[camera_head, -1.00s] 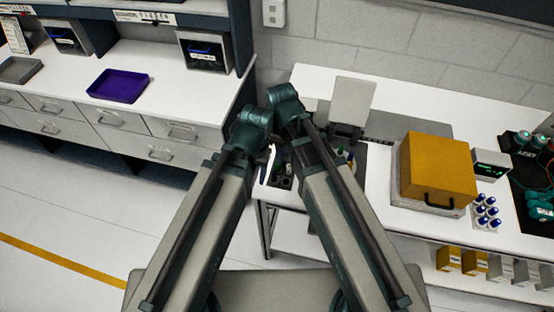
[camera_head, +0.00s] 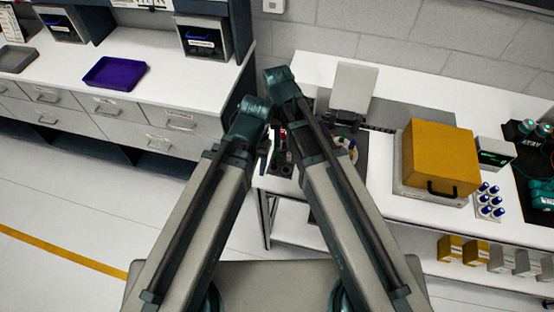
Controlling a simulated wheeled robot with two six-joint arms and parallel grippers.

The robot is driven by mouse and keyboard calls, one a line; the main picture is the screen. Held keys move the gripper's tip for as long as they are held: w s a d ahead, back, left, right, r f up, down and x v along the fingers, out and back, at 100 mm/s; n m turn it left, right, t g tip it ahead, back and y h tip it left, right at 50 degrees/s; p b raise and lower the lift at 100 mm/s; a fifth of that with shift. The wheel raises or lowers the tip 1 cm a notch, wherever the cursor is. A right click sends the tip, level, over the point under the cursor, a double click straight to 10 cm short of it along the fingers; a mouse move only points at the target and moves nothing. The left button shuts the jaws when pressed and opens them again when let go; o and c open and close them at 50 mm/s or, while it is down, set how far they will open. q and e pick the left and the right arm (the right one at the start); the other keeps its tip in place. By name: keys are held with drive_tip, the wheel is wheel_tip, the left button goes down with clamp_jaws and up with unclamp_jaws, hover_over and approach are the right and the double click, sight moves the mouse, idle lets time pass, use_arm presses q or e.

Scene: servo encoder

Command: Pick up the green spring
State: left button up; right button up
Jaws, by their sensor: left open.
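I cannot make out the green spring for certain. A small green patch (camera_head: 343,139) shows beside a pale ring on the dark mat (camera_head: 360,158), partly behind my right arm. My left gripper (camera_head: 263,162) is small and mostly hidden by my left forearm. It is open, close to the left edge of the workbench, just left of a dark holder (camera_head: 282,170) with several small items, some red. I see nothing held in it. My right gripper is hidden behind my right arm.
The white workbench (camera_head: 385,203) carries an upright pale panel (camera_head: 352,88), a yellow box (camera_head: 440,155) with a black handle, blue-topped vials (camera_head: 489,200) and a grey device (camera_head: 496,153). A purple tray (camera_head: 115,73) lies on the left counter. Open floor separates the counters.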

sight(277, 151)
drive_tip(key=shift+f+b, duration=1.35)
drive_tip(key=shift+f, duration=0.55)
wheel_tip(277, 151, down, 5)
drive_tip(key=b, duration=0.5)
drive_tip(key=shift+w+f, duration=0.15)
drive_tip(key=shift+f, duration=0.05)
drive_tip(key=shift+r, duration=0.1)
clamp_jaws()
